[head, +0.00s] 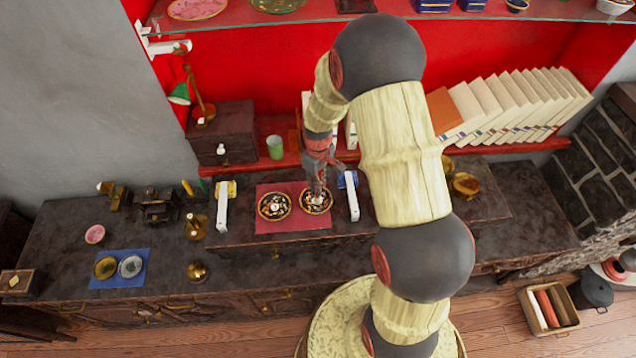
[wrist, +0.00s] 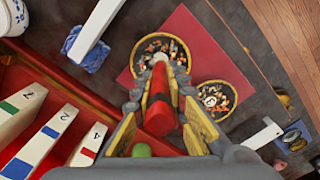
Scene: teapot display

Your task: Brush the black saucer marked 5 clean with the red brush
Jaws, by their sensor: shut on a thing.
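Two black saucers with gold rims lie on a red mat (head: 292,224), each strewn with pale and brown bits. My gripper (wrist: 162,84) is shut on the red brush (wrist: 160,112), whose pale end points down over the right saucer (head: 305,205). That saucer also shows in the wrist view (wrist: 179,50), partly hidden by the brush. The left saucer (head: 264,206), with a white mark at its middle, is on the right in the wrist view (wrist: 228,75). I cannot read the marks surely. I cannot tell whether the brush touches the saucer.
White upright pieces stand left (head: 222,206) and right (head: 352,198) of the mat, with blue cloth by the right one. A red shelf with leaning books (head: 490,105) runs behind. Brass items and a blue mat (head: 120,284) are at left.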

